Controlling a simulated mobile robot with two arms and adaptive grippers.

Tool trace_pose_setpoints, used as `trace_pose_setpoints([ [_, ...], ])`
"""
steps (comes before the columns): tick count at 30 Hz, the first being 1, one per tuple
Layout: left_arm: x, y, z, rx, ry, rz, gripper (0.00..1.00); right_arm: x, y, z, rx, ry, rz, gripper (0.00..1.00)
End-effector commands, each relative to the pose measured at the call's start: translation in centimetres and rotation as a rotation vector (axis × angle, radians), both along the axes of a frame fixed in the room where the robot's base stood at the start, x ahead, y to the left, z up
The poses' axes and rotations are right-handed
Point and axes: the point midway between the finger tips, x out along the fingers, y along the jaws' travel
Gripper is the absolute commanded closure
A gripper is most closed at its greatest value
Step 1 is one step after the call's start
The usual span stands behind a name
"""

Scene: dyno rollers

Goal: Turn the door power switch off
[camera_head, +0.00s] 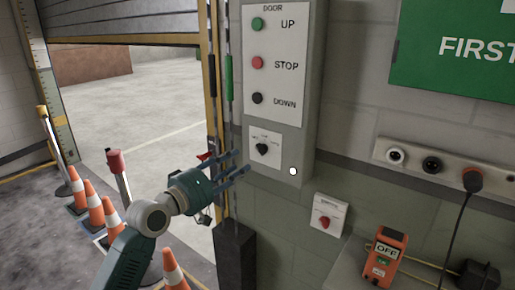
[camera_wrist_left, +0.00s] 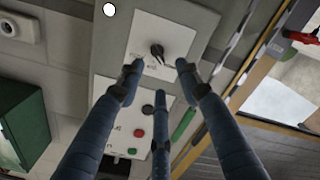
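The grey door control panel (camera_head: 305,100) is on the wall, with green UP, red STOP and black DOWN buttons. Below them is a white plate with a black rotary switch (camera_head: 262,149); its small labels are too blurred to read. In the left wrist view the same black switch (camera_wrist_left: 156,51) appears just beyond the fingertips. My left gripper (camera_head: 241,162) is open and empty, just left of the switch plate in the head view. In the wrist view its three fingers (camera_wrist_left: 157,74) are spread apart, pointing at the plate. They do not appear closed around the knob.
A small white box with a red rotary knob (camera_head: 325,222) is on the wall lower right. An orange device (camera_head: 385,257) reading OFF and a socket strip (camera_head: 440,165) are further right. Traffic cones (camera_head: 95,205) stand left, by the partly raised door (camera_head: 120,22).

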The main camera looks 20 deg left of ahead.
Motion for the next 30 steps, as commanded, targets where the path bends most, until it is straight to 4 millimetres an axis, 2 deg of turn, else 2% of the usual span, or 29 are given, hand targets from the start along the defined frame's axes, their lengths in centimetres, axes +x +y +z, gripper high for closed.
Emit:
trace_pose_setpoints([
  [1, 0.1, -0.2, 0.7, -0.004, -0.006, -0.005, 0.65, 0.0, 0.2, 0.2, 0.002, 0.000, -0.001, 1.00],
  [5, 1.3, -0.8, 1.2, -0.011, -0.010, -0.008, 0.65, 0.0, 0.3, 0.8, 0.003, 0.001, -0.001, 1.00],
  [12, 5.7, -2.4, 1.2, -0.008, -0.008, -0.008, 0.65, -0.4, -0.4, 2.4, -0.004, 0.006, -0.001, 1.00],
  [18, 8.6, -3.4, 1.0, -0.006, -0.009, -0.006, 0.65, -0.5, -1.1, 3.1, -0.013, 0.009, -0.003, 1.00],
  [24, 9.8, -3.8, 0.8, -0.005, -0.009, -0.006, 0.65, -0.6, -1.1, 3.3, -0.013, 0.010, -0.003, 1.00],
  [30, 9.9, -3.9, 0.8, -0.005, -0.010, -0.006, 0.65, -0.6, -1.1, 3.3, -0.013, 0.010, -0.003, 1.00],
])
